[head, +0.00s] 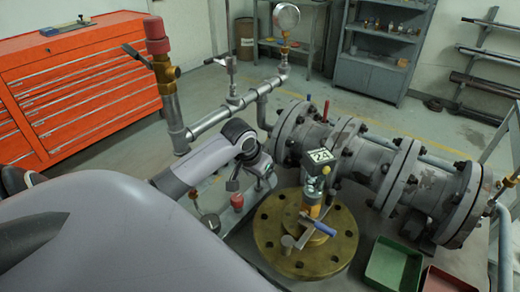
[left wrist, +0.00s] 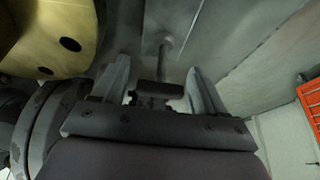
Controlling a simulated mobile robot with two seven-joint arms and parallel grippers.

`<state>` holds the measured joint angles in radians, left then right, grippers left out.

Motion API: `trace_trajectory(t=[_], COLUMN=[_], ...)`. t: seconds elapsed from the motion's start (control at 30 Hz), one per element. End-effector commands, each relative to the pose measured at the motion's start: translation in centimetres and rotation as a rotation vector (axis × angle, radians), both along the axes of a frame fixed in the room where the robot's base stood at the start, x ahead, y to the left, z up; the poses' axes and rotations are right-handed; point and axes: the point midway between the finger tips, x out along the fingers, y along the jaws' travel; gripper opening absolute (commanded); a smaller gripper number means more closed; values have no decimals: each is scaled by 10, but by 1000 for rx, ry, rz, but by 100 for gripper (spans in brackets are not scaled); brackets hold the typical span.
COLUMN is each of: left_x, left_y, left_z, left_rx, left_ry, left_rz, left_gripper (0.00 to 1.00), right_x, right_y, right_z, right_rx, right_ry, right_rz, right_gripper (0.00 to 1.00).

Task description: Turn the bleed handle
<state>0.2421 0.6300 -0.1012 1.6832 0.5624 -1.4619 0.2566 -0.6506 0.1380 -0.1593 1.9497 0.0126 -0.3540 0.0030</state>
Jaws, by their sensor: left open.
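In the left wrist view a dark crossbar handle (left wrist: 165,89) on a thin grey stem appears between the fingers of my left gripper (left wrist: 157,70). I take it for the bleed handle. The fingers are open, one on each side of it; contact is not visible. In the head view the left gripper (head: 264,172) is at the end of my arm, left of the brass flange (head: 262,235), and its fingers are hard to make out. The handle is not clear there. My right gripper is not in view.
A brass valve with a blue lever (head: 318,222) rises from the flange. A grey flanged pipe (head: 375,165) runs to the right. A red-capped fitting (head: 155,35) and gauge (head: 286,16) stand behind. Green tray (head: 393,264) and orange tool chest (head: 80,85) flank the area.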

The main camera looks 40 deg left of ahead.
Motion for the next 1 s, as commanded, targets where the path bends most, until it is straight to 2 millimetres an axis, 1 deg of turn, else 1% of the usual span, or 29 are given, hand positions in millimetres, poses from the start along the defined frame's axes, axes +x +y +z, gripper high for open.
trace_trajectory(t=[0.27, 0.3, 0.37, 0.4, 0.43, 0.47, 0.77, 1.0], left_x=[1, 1, 1, 1, 1, 1, 2, 2], left_y=[0, 0, 0, 0, 0, 0, 0, 0], left_z=[-2, -2, -2, -2, -2, -2, -1, 0], left_rx=[0, 0, 0, 0, 0, 0, -1, -2], left_ry=[0, 0, 0, 0, 0, -1, -4, -7], left_rz=[-1, -1, -1, -1, 0, 0, 17, 119], left_gripper=[72, 66, 46, 33, 24, 16, 16, 16], right_x=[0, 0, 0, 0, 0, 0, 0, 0], right_y=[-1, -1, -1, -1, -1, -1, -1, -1], right_z=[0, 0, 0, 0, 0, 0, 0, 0], right_rx=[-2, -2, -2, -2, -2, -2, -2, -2], right_ry=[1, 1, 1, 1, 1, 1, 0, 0], right_rz=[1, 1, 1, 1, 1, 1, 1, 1], right_gripper=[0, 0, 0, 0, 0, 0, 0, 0])
